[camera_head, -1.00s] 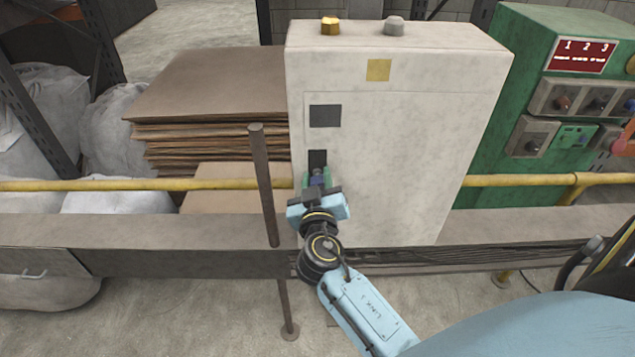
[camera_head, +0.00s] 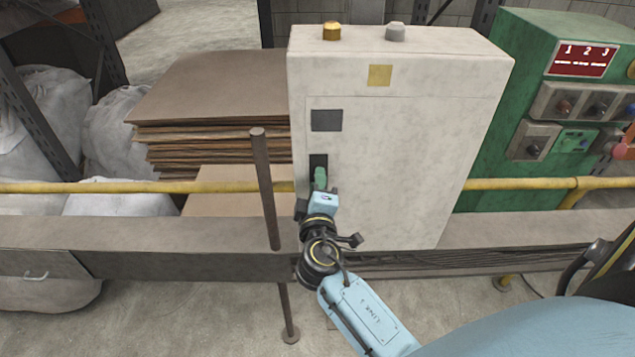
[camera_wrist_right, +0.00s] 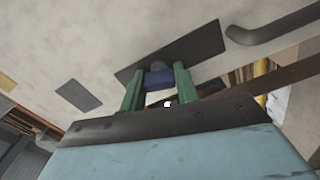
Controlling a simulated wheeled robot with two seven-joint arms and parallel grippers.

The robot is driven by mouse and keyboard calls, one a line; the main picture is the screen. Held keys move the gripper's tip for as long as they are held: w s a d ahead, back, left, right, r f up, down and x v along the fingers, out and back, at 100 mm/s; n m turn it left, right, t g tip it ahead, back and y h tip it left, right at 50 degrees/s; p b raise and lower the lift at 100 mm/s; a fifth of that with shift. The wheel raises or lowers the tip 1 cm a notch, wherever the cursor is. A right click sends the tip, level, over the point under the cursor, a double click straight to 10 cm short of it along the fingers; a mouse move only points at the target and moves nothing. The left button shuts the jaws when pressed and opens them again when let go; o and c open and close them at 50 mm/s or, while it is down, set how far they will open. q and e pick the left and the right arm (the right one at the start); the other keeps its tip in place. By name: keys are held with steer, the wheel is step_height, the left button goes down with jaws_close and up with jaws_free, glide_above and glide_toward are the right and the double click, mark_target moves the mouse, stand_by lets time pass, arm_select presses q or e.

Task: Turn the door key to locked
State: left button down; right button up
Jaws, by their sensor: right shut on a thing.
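The door key shows in the right wrist view as a dark blue bow (camera_wrist_right: 159,80) in front of a dark lock plate (camera_wrist_right: 172,62) on the pale cabinet door. My right gripper (camera_wrist_right: 158,88) has its two green fingers on either side of the key and is shut on it. In the head view my right gripper (camera_head: 320,178) is at the dark lock plate (camera_head: 318,160), near the left edge of the cabinet (camera_head: 400,150). There the gripper is turned edge-on and hides the key. My left gripper is not in view.
A brown upright post (camera_head: 264,190) stands just left of my right gripper. A yellow rail (camera_head: 520,183) and a grey beam (camera_head: 150,234) run across the front. A dark door handle (camera_wrist_right: 275,27) is close by in the wrist view. A green control panel (camera_head: 535,80) is at right.

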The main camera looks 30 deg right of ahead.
steer(key=shift+n+p, duration=0.4)
steer(key=shift+n, duration=1.1)
steer(key=o, duration=1)
steer(key=b+v, duration=0.2)
steer(key=v, duration=1.1)
steer(key=shift+s, duration=0.2)
